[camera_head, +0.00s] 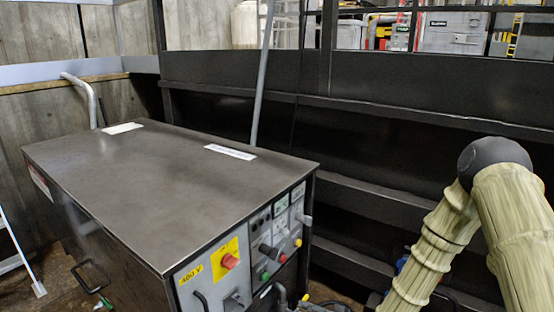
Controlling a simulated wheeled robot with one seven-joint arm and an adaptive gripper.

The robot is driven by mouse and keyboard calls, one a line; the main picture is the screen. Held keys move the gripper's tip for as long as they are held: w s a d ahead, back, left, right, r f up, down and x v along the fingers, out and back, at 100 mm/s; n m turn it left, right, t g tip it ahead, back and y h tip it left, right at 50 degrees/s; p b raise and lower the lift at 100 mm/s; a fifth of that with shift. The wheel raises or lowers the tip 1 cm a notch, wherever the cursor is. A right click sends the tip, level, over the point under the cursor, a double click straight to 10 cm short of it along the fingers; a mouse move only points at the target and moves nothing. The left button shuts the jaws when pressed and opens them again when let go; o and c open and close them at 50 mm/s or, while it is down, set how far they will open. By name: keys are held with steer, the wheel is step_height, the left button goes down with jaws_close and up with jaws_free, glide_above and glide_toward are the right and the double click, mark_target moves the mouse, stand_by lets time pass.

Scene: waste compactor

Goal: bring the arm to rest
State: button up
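My arm (515,235) shows at the right of the head view, in a ribbed beige sleeve. It is bent sharply, with a round dark grey joint at the top of the bend. Both limbs run down from this joint and leave the picture at the bottom edge. My gripper is out of view, so its opening and anything in it are hidden. A gap shows between the arm and the grey metal cabinet to its left.
The cabinet (160,180) has a flat top with two white labels and a front panel with a red knob on yellow (230,261). A dark metal wall with ledges (370,195) stands behind. A grey pole (264,75) rises behind the cabinet. A white frame (20,255) stands at far left.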

steer(key=s+d+f+g+h, duration=0.3)
steer(key=s+f, duration=0.5)
steer(key=s, duration=0.4)
steer(key=s+d+f+g+h, duration=0.35)
steer(key=s+f, duration=0.45)
steer(key=s, duration=0.4)
steer(key=s+d+f+g+h, duration=0.1)
steer(key=s+d+g+h, duration=0.3)
steer(key=s, duration=0.8)
step_height(320, 180, up, 17)
steer(key=s+d+p, duration=0.2)
steer(key=p, duration=1.5)
steer(key=shift+s+r+t, duration=0.2)
steer(key=shift+s+t, duration=0.05)
steer(key=shift+t, duration=0.1)
steer(key=shift+y, duration=0.25)
